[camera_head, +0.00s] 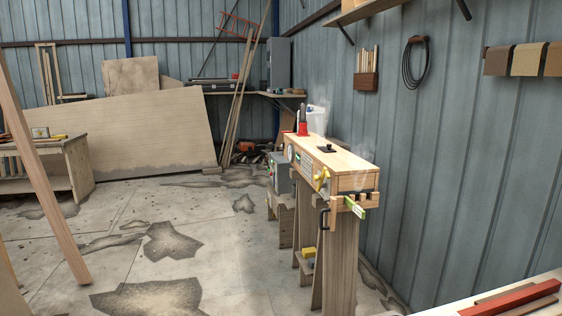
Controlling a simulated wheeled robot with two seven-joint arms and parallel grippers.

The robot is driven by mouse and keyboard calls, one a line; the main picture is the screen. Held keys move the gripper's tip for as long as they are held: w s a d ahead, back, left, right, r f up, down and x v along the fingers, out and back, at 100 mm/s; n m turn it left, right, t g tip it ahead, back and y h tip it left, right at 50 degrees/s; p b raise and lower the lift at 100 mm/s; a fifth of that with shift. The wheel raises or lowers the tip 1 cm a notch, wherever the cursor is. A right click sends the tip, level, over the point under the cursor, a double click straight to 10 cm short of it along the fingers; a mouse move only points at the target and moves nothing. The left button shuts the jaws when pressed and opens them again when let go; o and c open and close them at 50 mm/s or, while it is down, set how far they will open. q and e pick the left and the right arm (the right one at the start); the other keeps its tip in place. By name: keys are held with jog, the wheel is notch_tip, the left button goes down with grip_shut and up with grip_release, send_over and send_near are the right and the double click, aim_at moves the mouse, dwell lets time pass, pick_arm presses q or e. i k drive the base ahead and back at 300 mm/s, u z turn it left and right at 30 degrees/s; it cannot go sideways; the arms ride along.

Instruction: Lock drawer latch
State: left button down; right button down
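A wooden workbench unit (350,182) stands right of centre, its long side running back beside the wall. A yellow knob-like part (321,178) sits on its front face. At the near end are small wooden blocks and a green-and-white piece (356,208). A dark handle-like part (323,222) hangs just below. I cannot tell which of these parts is the drawer latch, or whether it is locked. Neither of my grippers shows in the head view.
A red bar (510,298) lies on a surface at the lower right corner. A wooden table (68,158) stands at the left, near a leaning timber (45,175). The corrugated wall (460,150) closes the right side. Stained concrete floor (225,270) is open in front and left.

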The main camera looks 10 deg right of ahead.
aim_at(325, 173)
jog(key=z, duration=0.15)
jog(key=i, duration=2.3)
jog(key=z, duration=0.9)
jog(key=i, duration=0.7)
jog(key=z, duration=0.15)
